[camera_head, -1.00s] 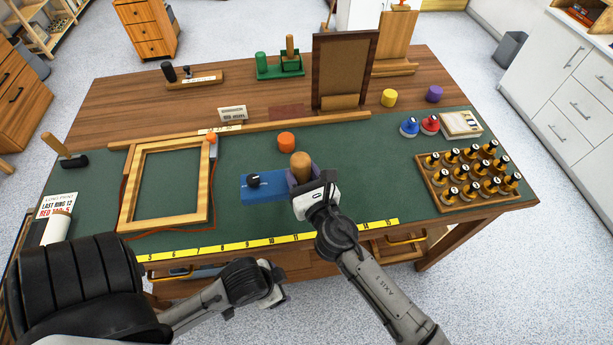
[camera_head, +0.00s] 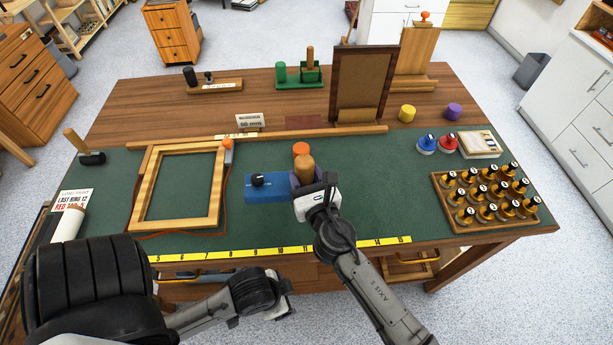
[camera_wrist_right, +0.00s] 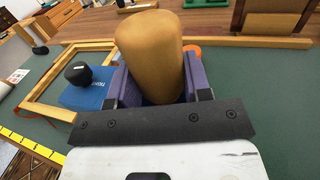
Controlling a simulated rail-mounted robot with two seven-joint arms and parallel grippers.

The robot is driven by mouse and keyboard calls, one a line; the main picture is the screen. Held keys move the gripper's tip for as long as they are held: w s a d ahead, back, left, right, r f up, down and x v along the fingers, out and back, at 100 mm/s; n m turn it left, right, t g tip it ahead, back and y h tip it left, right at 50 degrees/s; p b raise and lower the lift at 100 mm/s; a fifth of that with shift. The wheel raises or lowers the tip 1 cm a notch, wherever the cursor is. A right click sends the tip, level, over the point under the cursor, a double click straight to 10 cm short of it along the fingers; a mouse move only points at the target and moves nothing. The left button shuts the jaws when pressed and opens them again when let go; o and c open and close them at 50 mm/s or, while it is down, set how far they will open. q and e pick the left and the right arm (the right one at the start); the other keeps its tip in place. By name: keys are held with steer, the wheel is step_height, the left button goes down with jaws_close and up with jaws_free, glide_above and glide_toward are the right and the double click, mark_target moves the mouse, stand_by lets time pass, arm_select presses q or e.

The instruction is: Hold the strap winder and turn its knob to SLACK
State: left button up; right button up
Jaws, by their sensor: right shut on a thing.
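The strap winder is a blue box (camera_head: 268,188) with a black knob (camera_head: 257,179) on its left part and a wooden handle (camera_head: 304,168) at its right end. My right gripper (camera_head: 306,186) is shut on the handle. In the right wrist view its purple pads (camera_wrist_right: 124,88) press both sides of the handle (camera_wrist_right: 152,50), and the knob (camera_wrist_right: 78,73) stands beside it near partly hidden white lettering. The knob's setting is too small to read. I cannot tell whether the box touches the mat. My left gripper (camera_head: 282,302) is low at the front, apart from the winder; its fingers are unclear.
A wooden frame (camera_head: 150,190) with an orange-ended strap lies left of the winder. An orange disc (camera_head: 301,148) is just behind the handle. A tray of several dark-topped bottles (camera_head: 438,200) is at right. A yellow ruler strip (camera_head: 230,254) runs along the front. Green mat between winder and tray is clear.

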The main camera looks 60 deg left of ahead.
arm_select(q)
step_height(320, 180, down, 8)
steer(key=b, duration=0.7)
steer(key=shift+b, duration=0.4)
arm_select(e)
steer(key=shift+f, duration=5)
arm_select(q)
steer(key=shift+f+b, duration=0.2)
steer(key=shift+b, duration=0.1)
arm_select(e)
steer(key=shift+f, duration=0.4)
arm_select(q)
steer(key=shift+c, duration=0.2)
